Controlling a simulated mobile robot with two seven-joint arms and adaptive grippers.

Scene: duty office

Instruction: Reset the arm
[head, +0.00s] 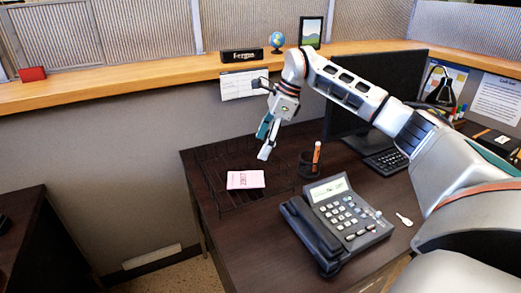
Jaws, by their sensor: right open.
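My right arm reaches in from the right over the desk. Its gripper (265,141) points down and is open, with nothing between its fingers. It hangs in the air above the far part of the desk, beyond a pink notepad and near the black pen cup. My left gripper is not in the head view.
The dark desk (235,235) bears a pink notepad (245,179) in a black wire tray, a pen cup (308,166) with an orange marker, a telephone (335,215), a keyboard (385,161) and a monitor (408,75). A wooden ledge (130,83) runs behind.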

